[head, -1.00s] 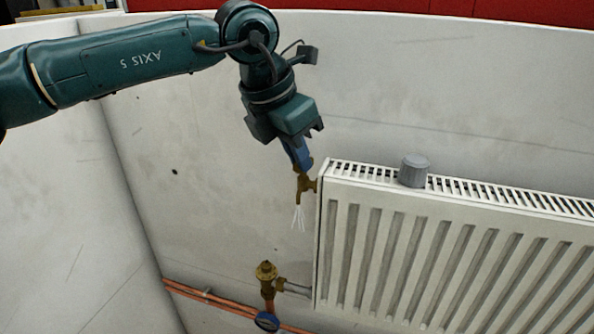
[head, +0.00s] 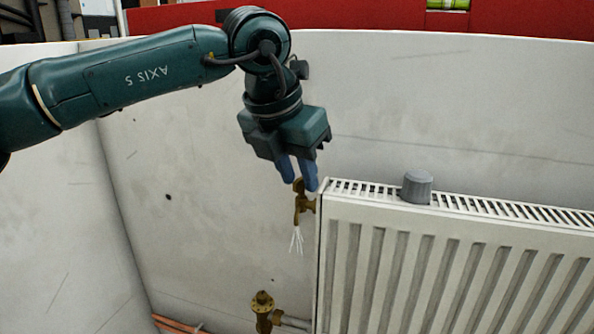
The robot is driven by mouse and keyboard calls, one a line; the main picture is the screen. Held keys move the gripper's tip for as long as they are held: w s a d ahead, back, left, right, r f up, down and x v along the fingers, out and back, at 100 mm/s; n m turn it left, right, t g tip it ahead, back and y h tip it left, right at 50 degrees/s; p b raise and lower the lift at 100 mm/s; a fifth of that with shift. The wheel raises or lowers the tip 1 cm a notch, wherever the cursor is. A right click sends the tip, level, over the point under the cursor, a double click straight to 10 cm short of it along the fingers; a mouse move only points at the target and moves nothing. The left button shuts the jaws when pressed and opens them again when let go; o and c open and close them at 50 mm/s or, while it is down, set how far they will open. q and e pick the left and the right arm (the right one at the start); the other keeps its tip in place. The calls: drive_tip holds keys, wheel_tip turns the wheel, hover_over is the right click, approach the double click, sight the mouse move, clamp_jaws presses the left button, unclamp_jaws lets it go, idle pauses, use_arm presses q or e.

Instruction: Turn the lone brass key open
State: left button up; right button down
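The brass key (head: 299,186) sits on top of a small brass valve (head: 303,204) at the upper left corner of the white radiator (head: 400,260). Thin white streams (head: 297,241) come down from the valve's underside. My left gripper (head: 299,184) points down over it, with its two blue fingers side by side. The key is between the fingertips, and they appear to touch it on both sides. My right gripper is not in view.
A grey cylinder (head: 417,187) stands on the radiator's top grille. A larger brass valve (head: 262,306) is below at the lower left, with copper pipes (head: 178,326) near the floor. The wall left of the radiator is clear.

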use_arm(q)
drive_tip(key=v, duration=1.3)
drive_tip(key=shift+r, duration=0.1)
